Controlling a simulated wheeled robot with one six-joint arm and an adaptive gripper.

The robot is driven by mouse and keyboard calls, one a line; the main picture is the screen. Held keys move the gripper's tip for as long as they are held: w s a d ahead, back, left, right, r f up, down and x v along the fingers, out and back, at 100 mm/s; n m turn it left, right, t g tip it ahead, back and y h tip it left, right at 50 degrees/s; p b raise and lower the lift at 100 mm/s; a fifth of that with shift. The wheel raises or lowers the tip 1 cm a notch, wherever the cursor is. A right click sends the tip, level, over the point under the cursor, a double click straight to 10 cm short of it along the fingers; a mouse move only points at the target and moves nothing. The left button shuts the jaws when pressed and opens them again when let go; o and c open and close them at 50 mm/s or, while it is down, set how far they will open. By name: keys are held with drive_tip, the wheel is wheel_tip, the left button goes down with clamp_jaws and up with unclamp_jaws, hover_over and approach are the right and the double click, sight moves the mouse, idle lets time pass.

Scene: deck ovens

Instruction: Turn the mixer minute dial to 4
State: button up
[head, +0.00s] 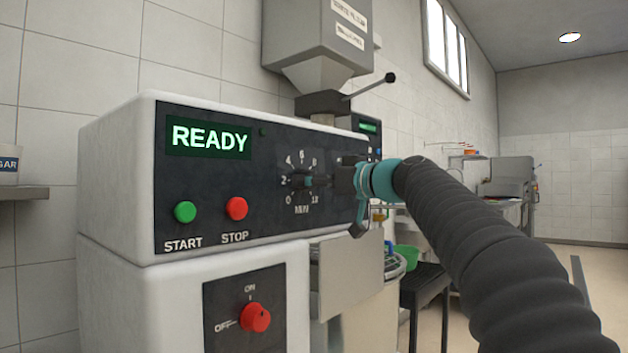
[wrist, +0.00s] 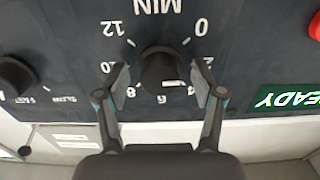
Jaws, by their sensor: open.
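The minute dial (head: 308,181) is a dark round knob on the mixer's black panel, ringed by numbers from 0 to 12. In the wrist view the knob (wrist: 160,68) appears upside down, with "MIN" above it. A small pale mark shows at its lower edge, near the 6; I cannot tell its exact setting. In the wrist view my gripper (wrist: 160,82) is open, one finger on each side of the knob, with gaps between.
The display (head: 209,138) reads READY. A green START button (head: 185,212) and red STOP button (head: 236,208) sit left of the dial. A red ON/OFF knob (head: 255,317) is below. A speed knob (wrist: 16,77) shows at the left in the wrist view.

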drive_tip(key=c, duration=1.1)
drive_tip(key=shift+c, duration=0.2)
drive_tip(key=shift+m, duration=0.3)
drive_tip(key=shift+m+p, duration=0.55)
drive_tip(key=shift+m, duration=3.55)
